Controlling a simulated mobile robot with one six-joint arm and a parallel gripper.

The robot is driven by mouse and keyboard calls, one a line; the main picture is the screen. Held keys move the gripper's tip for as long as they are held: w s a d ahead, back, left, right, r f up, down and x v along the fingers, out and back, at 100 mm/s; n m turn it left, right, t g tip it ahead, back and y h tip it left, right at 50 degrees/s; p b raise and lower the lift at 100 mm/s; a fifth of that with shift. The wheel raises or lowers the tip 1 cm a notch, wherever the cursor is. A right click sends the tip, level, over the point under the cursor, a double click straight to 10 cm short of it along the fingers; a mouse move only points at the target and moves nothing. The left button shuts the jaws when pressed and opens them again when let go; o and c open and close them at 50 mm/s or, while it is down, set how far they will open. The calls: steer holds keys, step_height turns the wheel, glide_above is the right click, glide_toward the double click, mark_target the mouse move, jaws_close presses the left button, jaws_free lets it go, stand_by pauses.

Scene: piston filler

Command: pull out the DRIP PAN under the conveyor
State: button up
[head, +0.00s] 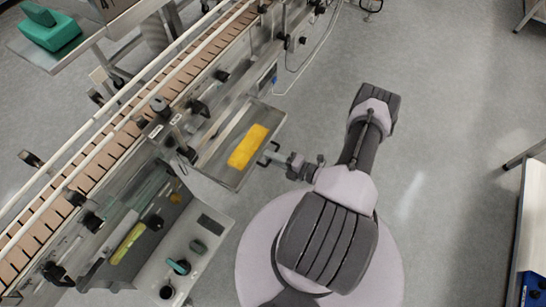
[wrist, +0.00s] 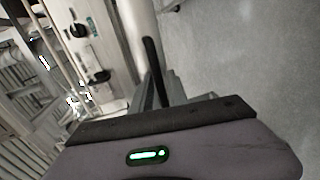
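The drip pan (head: 264,114) is a shallow grey metal tray that sticks out from the side of the conveyor (head: 120,142). A yellow cloth or sponge-like piece (head: 248,146) lies in it. My gripper (head: 272,157) is at the pan's outer right edge, where a small handle seems to be. It looks close to or around that handle, but its fingers are too small to tell whether they are shut. In the wrist view, the fingers (wrist: 160,92) are mostly hidden behind my wrist housing, and the pan is not clearly recognisable.
A machine panel (head: 190,240) with knobs stands at lower left. A tray with a green block (head: 50,32) is at upper left. Open grey floor (head: 440,110) lies right of my arm. A bench (head: 530,230) stands at the right edge.

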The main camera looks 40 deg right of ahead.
steer(key=p+v, duration=0.3)
steer(key=v, duration=1.4)
steer(key=shift+s, duration=0.25)
